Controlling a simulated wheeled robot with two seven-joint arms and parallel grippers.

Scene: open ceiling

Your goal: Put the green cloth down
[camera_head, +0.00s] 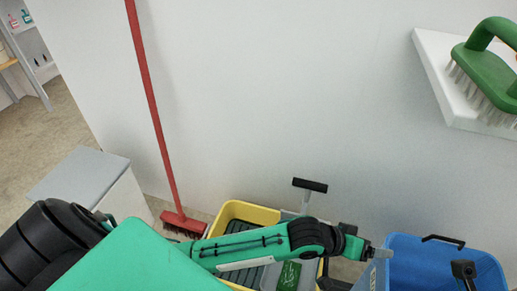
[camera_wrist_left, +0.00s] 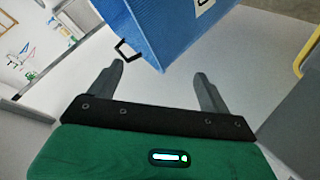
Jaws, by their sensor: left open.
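I cannot make out a green cloth in either view. My left gripper (camera_head: 374,268) reaches in from the left and is beside the near left side of the blue bin (camera_head: 440,261). In the left wrist view its two dark fingers (camera_wrist_left: 158,70) are spread wide with nothing between them. The blue bin also shows in that view (camera_wrist_left: 165,25), beyond the fingertips. A green patch with white marks (camera_head: 289,275) shows on the grey part of the yellow bucket; it looks like a label. My right gripper is not identifiable.
The yellow bucket (camera_head: 246,211) stands against the white wall, partly behind my left arm. A red broom (camera_head: 158,115) leans left of it, near a grey-topped box (camera_head: 80,174). A green brush (camera_head: 487,72) rests on a white wall shelf (camera_head: 440,78). Floor is open at far left.

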